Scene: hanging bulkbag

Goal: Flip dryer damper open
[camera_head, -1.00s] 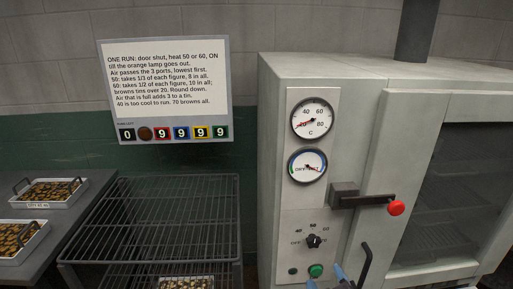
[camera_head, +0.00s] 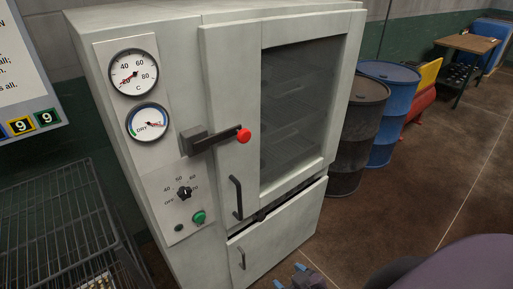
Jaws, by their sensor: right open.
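The dryer (camera_head: 290,225) is a pale grey cabinet with a windowed upper door (camera_head: 228,85) that looks shut. A black lever with a red knob (camera_head: 244,135) sticks out level to the right from a dark block (camera_head: 196,140) on its front. No label tells whether this lever is the damper. My right gripper (camera_head: 290,276) shows at the bottom edge, with blue fingertips apart and nothing seen between them. It is in front of and below the dryer doors, well apart from the lever. My left gripper is not in view.
The panel has a temperature gauge (camera_head: 134,72), a dry/wet gauge (camera_head: 148,122), a dark dial (camera_head: 184,193) and a green button (camera_head: 198,217). A wire rack (camera_head: 50,230) stands left. A dark drum (camera_head: 357,130) and a blue drum (camera_head: 398,100) stand right. Floor (camera_head: 440,190) is clear at right.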

